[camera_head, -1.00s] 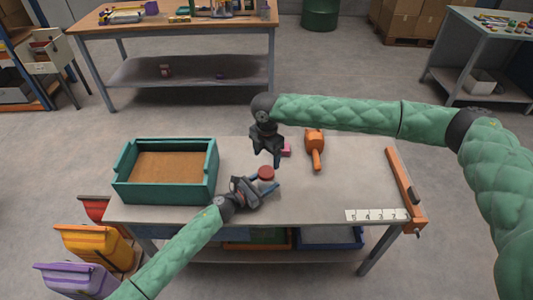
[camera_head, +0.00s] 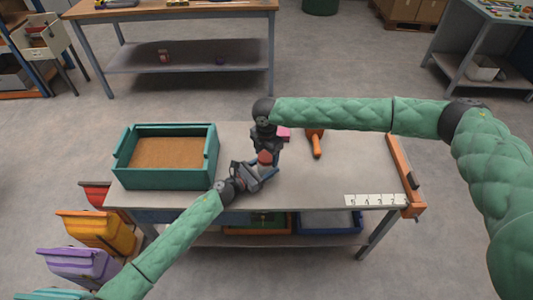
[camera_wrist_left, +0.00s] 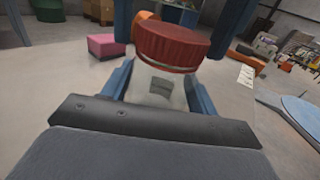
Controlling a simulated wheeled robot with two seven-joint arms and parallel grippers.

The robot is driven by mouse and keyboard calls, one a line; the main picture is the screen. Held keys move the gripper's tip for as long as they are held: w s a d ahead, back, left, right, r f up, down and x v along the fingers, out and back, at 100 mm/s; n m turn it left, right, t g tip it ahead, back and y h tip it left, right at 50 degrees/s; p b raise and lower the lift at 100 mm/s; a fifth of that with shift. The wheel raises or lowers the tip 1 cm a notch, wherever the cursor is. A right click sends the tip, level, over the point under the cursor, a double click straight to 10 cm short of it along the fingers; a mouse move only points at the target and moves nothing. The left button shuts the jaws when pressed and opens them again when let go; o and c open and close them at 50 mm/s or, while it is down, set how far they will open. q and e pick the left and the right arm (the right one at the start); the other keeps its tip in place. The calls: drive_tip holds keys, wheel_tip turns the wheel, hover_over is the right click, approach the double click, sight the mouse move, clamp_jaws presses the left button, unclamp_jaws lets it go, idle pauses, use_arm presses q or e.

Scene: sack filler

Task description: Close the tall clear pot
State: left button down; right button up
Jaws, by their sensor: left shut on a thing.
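The tall clear pot (camera_wrist_left: 160,90) stands between my left gripper's blue fingers in the left wrist view; its contents are hard to make out. Its red lid (camera_wrist_left: 172,44) sits at the pot's mouth, and I cannot tell how tightly. In the head view the red lid (camera_head: 265,157) shows, while the pot body is mostly hidden. My left gripper (camera_head: 262,173) is shut on the pot from the near left. My right gripper (camera_head: 267,150) points down at the lid from above. Its fingers flank the lid in the wrist view; whether they grip it is unclear.
A teal tray (camera_head: 166,184) with brown fill stands at the table's left. A pink block (camera_head: 284,134) and an orange tool (camera_head: 316,142) lie behind the grippers. An orange bar (camera_head: 404,172) and a number strip (camera_head: 374,200) are at the right. The table's right-centre is clear.

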drive_tip(key=c, duration=0.8)
drive_tip(key=shift+s+f+m, duration=0.1)
drive_tip(key=shift+m, duration=1.1)
drive_tip(key=m, duration=0.2)
drive_tip(key=shift+m, duration=0.3)
drive_tip(key=o, duration=1.2)
wheel_tip(320, 180, up, 12)
drive_tip(key=shift+r, duration=0.1)
